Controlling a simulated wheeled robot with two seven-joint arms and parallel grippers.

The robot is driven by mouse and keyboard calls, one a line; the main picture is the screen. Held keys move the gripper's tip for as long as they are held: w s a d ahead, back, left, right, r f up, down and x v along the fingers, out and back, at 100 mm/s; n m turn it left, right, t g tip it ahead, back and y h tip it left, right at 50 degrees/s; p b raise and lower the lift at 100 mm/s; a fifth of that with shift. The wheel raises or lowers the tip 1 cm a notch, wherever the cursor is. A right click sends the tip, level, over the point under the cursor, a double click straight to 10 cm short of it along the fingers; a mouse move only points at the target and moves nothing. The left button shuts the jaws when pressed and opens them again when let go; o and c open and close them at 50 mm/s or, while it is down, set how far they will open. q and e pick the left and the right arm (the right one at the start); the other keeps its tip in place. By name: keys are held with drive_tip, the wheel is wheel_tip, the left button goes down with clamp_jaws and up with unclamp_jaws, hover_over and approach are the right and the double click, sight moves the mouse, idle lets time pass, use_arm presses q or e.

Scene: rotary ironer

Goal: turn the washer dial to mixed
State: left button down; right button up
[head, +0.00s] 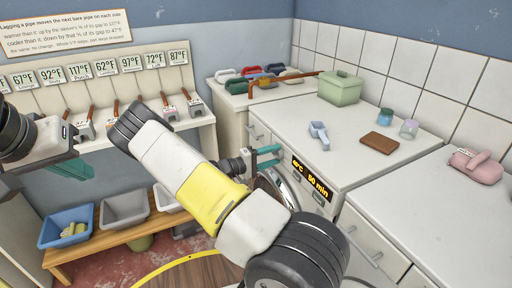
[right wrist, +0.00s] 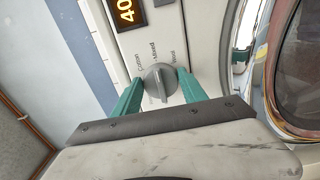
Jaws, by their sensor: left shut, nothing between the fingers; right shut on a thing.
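The washer dial (right wrist: 160,82) is a grey round knob with a raised ridge, on the white panel beside the washer's display (right wrist: 126,12). The small labels around it seem to read Cotton, Mixed and Wool. The ridge's upper end is near the Mixed label; I cannot tell which end is the pointer. My right gripper (right wrist: 161,92) has its teal fingers on both sides of the dial, shut on it. In the head view the right gripper (head: 268,156) is at the washer front and the dial cannot be made out. My left gripper (head: 78,168) is shut and empty at the left.
The display (head: 311,180) shows 40°C and 50 min. The round washer door (head: 274,190) is close to my right gripper. The worktop holds a green box (head: 340,88), a blue scoop (head: 319,134) and a brown block (head: 379,143). Bins (head: 68,226) stand on a low bench at left.

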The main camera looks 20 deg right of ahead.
drive_tip(key=o, duration=1.3)
drive_tip(key=shift+o, duration=0.2)
drive_tip(key=a, duration=0.8)
drive_tip(key=shift+s, duration=0.35)
